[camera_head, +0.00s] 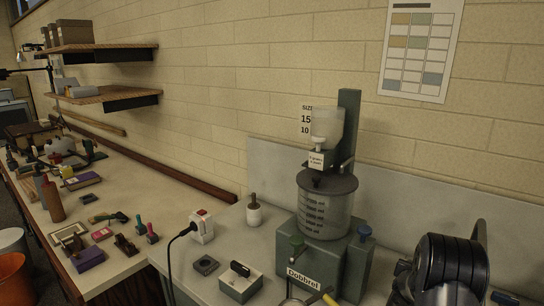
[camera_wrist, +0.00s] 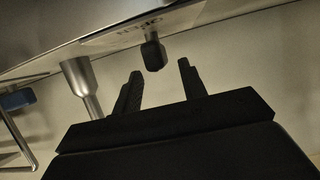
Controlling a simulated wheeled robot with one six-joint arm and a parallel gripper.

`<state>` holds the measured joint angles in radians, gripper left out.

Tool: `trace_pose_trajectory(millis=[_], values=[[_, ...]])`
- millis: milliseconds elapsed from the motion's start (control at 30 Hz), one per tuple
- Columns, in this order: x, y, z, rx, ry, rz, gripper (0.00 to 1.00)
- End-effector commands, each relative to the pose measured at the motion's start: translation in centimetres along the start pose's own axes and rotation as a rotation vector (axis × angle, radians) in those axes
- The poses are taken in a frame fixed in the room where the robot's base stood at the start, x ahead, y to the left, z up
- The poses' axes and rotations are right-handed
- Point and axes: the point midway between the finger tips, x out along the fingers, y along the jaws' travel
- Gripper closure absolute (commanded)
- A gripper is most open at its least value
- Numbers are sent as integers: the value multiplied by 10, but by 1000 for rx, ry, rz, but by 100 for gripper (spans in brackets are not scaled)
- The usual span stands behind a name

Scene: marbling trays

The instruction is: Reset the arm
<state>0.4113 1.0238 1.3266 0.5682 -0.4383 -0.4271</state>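My gripper (camera_wrist: 159,70) shows in the wrist view with its two dark fingers apart and nothing between them. A black knob (camera_wrist: 153,54) on a short stem lies just beyond the fingertips, in line with the gap. The knob sits by a pale label with upside-down lettering that seems to read "OPEN". A metal spout (camera_wrist: 82,84) is left of the fingers. In the head view, a dark part of my arm is at the lower right, beside a grey-green dispenser (camera_head: 322,265) with a clear tank (camera_head: 324,212). My fingers are not visible there.
A white bottle (camera_head: 253,214), a switch box (camera_head: 202,227) with a cord and a small grey box (camera_head: 240,283) stand left of the dispenser. Tools clutter the left bench (camera_head: 160,190). Wall shelves (camera_head: 115,95) hang above it. An orange bucket (camera_head: 12,275) is at the lower left.

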Motion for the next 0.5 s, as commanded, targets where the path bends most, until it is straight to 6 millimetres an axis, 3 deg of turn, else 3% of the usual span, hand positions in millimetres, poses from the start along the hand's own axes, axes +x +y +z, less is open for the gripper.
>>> trace_pose_trajectory(millis=[400, 500], values=[[-61, -1, 0, 1, 2, -2, 60], [-67, -1, 0, 1, 1, 0, 60]])
